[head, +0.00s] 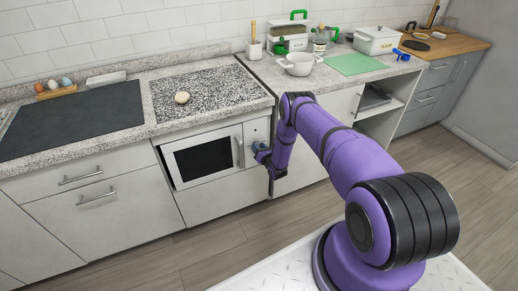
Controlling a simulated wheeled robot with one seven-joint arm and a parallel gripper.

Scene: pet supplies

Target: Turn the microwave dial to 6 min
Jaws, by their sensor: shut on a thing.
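The microwave (206,160) is built into the cabinet under the counter, with its dark door window facing me and its door shut. Its narrow control panel (256,131) is on the right, beside the vertical door handle (239,152). My gripper (260,149) is at this panel, shut on the microwave dial. The dial is mostly hidden behind my gripper, and its setting and markings are too small to read.
Above the microwave is a speckled board (205,92) with a round beige item (182,97). A white pot (299,64) and a green mat (356,64) are further right. A dark cooktop (70,121) is left. The floor before the cabinets is clear.

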